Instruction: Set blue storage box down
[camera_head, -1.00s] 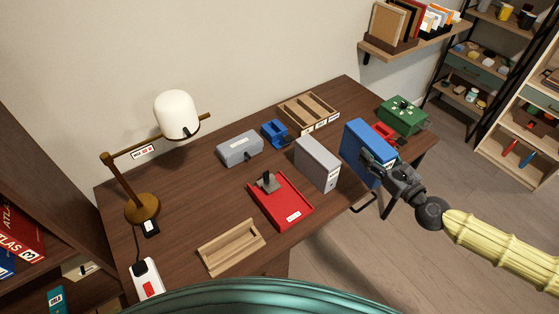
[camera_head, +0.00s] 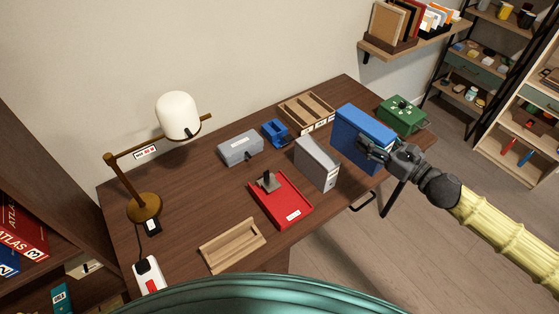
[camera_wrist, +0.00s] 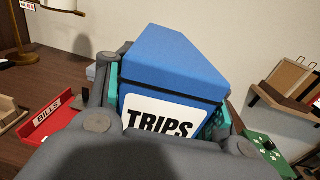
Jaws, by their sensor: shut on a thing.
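The blue storage box (camera_head: 361,137) is at the right part of the brown desk (camera_head: 215,197), between the grey box file and the green box. My gripper (camera_head: 372,149) is shut on its near end, from the right. In the wrist view the blue box (camera_wrist: 172,62) sits between my fingers (camera_wrist: 165,100), with a white label reading TRIPS facing me. Whether its underside touches the desk or hangs just above it, I cannot tell.
A grey box file (camera_head: 317,163) stands close left of the blue box. A green box (camera_head: 402,114) is behind right. A wooden divided tray (camera_head: 306,112), blue holder (camera_head: 274,132), red tray (camera_head: 281,203) and grey case (camera_head: 240,148) are also on the desk.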

